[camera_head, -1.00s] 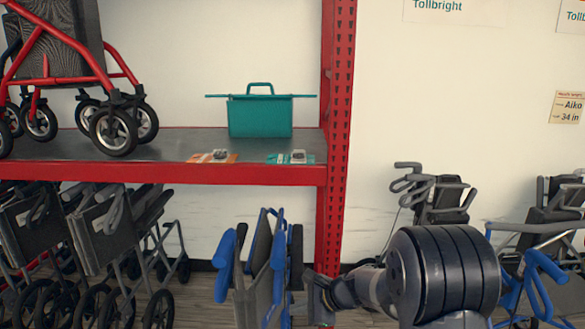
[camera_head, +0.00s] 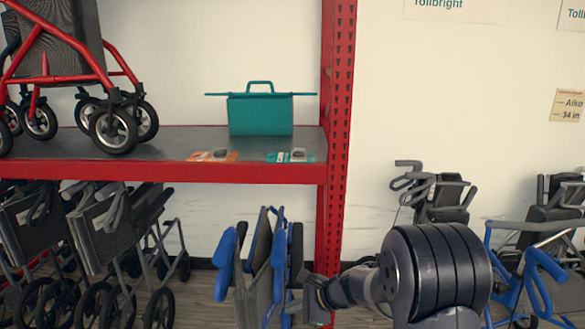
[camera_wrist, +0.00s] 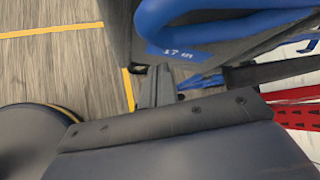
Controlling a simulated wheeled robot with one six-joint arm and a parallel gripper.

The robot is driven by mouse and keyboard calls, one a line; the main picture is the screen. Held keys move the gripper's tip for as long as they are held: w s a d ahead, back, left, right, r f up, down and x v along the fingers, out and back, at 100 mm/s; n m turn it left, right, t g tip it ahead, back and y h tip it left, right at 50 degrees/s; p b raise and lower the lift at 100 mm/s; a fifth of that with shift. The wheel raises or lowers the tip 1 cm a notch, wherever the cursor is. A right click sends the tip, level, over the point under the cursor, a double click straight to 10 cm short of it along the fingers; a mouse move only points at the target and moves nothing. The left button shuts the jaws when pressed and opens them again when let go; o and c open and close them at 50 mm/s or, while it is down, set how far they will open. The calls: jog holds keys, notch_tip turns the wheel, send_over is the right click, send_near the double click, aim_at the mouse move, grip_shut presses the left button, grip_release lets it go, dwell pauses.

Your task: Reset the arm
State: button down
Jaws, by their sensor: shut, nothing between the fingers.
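My arm shows at the lower right of the head view, folded low in front of the red rack post. Its gripper end (camera_head: 316,300) points left, close to a blue-handled folded walker (camera_head: 262,265); I cannot tell from the head view whether they touch. In the wrist view my gripper's fingers (camera_wrist: 155,88) are shut and empty, above a wooden floor with yellow lines. A blue tube (camera_wrist: 215,25) of a walker passes close by them at the top.
A red rack (camera_head: 170,172) holds a teal bag (camera_head: 260,114), two small carded items and a red rollator (camera_head: 75,75). Folded grey walkers stand below it at left. More walkers (camera_head: 440,195) stand along the white wall at right.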

jog(key=w+d+f+n+t+b, duration=0.25)
jog(key=w+f+b, duration=0.35)
jog(key=b, duration=0.7)
jog(key=s+p+v, duration=0.1)
jog(key=v, duration=0.7)
jog(key=shift+s+m+t+y+p, duration=0.25)
jog(key=shift+m+t+y+p, duration=0.05)
jog(key=shift+m+t+p, duration=0.05)
jog(key=shift+a, duration=0.15)
